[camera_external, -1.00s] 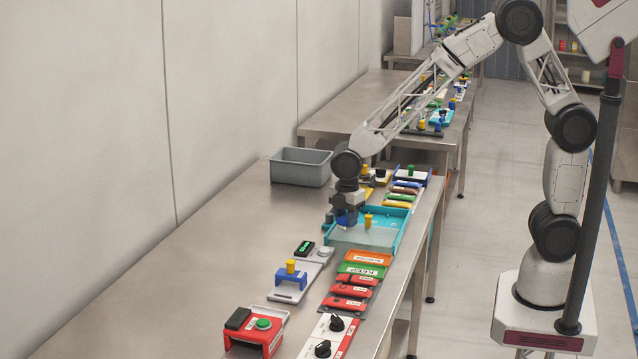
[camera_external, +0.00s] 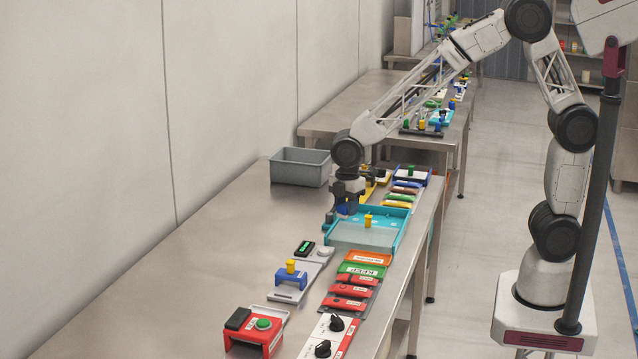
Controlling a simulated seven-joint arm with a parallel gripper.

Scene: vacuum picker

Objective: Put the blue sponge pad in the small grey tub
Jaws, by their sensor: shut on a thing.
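The small grey tub (camera_external: 300,179) stands on the metal table near the wall, to the left of my arm, and looks empty in the part I can see. My gripper (camera_external: 347,203) is shut on a small blue thing (camera_external: 346,210), which I take for the blue sponge pad. It is held just above the back left part of the teal tray (camera_external: 362,237). The fingers hide most of the blue piece, so its shape is hard to tell.
A yellow knob (camera_external: 368,220) stands up from the teal tray. Bars and trays in several colours line the table's right side. A blue bracket (camera_external: 291,279) and a red box (camera_external: 254,335) stand nearer the camera. The table's left side is bare.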

